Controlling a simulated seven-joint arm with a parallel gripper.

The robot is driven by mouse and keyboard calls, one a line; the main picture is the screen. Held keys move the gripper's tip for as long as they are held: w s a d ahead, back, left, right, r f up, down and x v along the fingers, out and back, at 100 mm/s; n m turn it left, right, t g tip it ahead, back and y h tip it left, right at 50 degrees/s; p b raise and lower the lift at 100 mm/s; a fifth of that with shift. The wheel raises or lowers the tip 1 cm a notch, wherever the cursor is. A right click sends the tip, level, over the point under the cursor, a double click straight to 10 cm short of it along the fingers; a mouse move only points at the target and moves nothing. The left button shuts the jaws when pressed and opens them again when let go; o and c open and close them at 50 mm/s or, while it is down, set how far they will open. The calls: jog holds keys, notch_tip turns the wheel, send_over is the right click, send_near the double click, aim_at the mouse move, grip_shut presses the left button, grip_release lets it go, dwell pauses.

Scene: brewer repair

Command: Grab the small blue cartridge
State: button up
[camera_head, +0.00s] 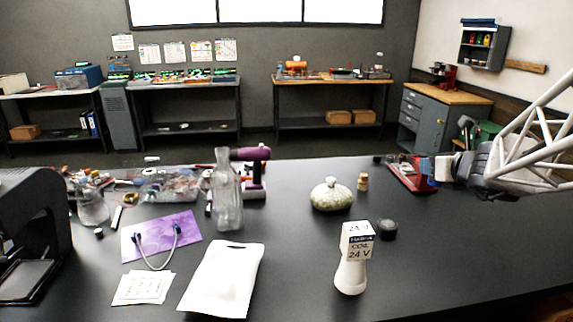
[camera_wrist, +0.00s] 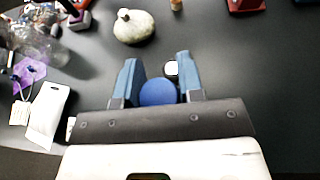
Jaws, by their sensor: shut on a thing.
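My gripper (camera_wrist: 157,72) has two blue fingers closed on the sides of a small round blue cartridge (camera_wrist: 157,92) in the wrist view. Its round blue face shows between the fingers; its lower part is hidden by the gripper body. In the head view my gripper (camera_head: 430,168) is at the right, in front of or above the red tray (camera_head: 404,177). The cartridge cannot be told apart from the blue fingers there.
A white stand with a "COIL 24 V" box (camera_head: 356,245) is at front right, beside a black round cap (camera_head: 387,229). A pale rounded pot (camera_head: 332,195), cork bottle (camera_head: 362,182), glass bottle (camera_head: 228,195) and white pouch (camera_head: 222,280) stand or lie leftward. The right front table is clear.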

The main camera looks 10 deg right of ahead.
jog(key=shift+r, duration=0.9)
dwell(0.3)
